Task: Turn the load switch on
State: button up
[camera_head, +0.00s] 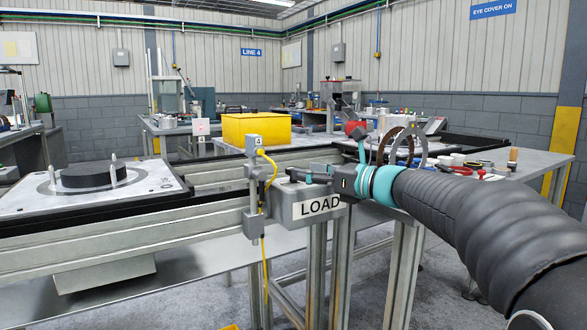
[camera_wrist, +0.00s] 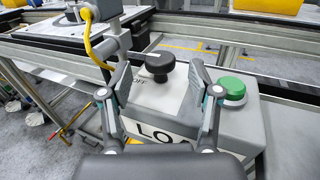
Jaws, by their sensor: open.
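The load switch is a grey box with a LOAD label (camera_head: 317,207), fixed to the conveyor frame's front. In the wrist view the box (camera_wrist: 250,125) carries a black rotary knob (camera_wrist: 160,63) with a bar pointing left, and a green round button (camera_wrist: 232,88) to the right. My gripper (camera_wrist: 160,74) is open, one finger on each side of the knob as seen from the wrist. Whether the fingers touch it I cannot tell. In the head view my gripper (camera_head: 318,174) is over the box from the right and hides the knob and button.
A pallet with a black disc (camera_head: 93,174) sits on the conveyor at left. A yellow bin (camera_head: 256,133) stands behind. A cluttered bench (camera_head: 530,188) lies at right.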

jog(key=shift+x, duration=2.25)
jog(key=c, duration=1.1)
jog(key=shift+c, duration=0.2)
